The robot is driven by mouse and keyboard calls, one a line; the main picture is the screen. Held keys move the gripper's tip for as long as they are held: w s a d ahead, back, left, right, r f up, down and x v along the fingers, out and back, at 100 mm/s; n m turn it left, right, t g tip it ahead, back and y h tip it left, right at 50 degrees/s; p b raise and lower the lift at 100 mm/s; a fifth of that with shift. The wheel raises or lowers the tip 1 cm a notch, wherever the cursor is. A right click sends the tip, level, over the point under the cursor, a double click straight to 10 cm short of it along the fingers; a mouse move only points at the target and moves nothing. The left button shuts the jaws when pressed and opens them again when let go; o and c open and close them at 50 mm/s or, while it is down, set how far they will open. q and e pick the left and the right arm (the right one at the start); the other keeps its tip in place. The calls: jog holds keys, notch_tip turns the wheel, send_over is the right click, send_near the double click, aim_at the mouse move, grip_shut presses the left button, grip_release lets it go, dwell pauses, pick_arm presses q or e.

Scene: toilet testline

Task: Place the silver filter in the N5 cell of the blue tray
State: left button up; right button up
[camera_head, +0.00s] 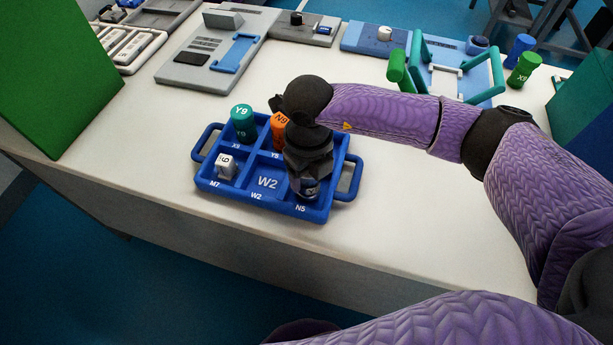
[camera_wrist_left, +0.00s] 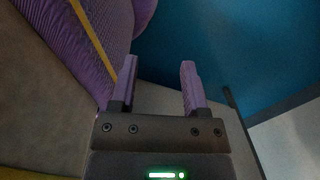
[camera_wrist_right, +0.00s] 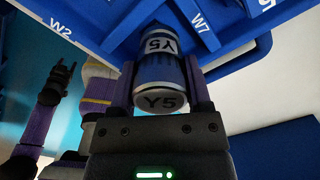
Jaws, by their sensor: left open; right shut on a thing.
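The blue tray (camera_head: 342,169) lies on the white table, with N5 marked on its front right rim. My right gripper (camera_head: 308,182) points down over the N5 cell. In the right wrist view it (camera_wrist_right: 161,88) is shut on the silver filter (camera_wrist_right: 161,84), a silver-grey cylinder with a blue band and Y5 labels. In the head view the filter (camera_head: 308,189) shows only partly under the gripper, at the N5 cell. Whether it touches the cell floor is hidden. My left gripper (camera_wrist_left: 157,85) is open and empty, away from the tray.
The tray also holds a green Y9 cylinder (camera_head: 243,123), an orange N9 cylinder (camera_head: 279,128) and a white piece (camera_head: 226,166) in the M7 cell. Grey and blue fixtures stand along the back; table right of the tray is clear.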

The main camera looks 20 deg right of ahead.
jog(key=shift+f, duration=0.45)
jog(key=o, duration=1.3)
pick_arm(q)
jog(key=shift+s+f, duration=0.1)
jog(key=shift+s, duration=0.65)
jog(key=shift+w, duration=0.1)
pick_arm(e)
jog(key=shift+r, duration=0.3)
notch_tip(320, 180, up, 11)
jog(key=p, duration=0.3)
jog(key=shift+r, duration=0.4)
pick_arm(q)
jog(key=r, duration=0.1)
jog(key=w+d+r, duration=0.1)
jog(key=w+r, duration=0.1)
jog(key=shift+d+r, duration=0.15)
jog(key=shift+d, duration=0.25)
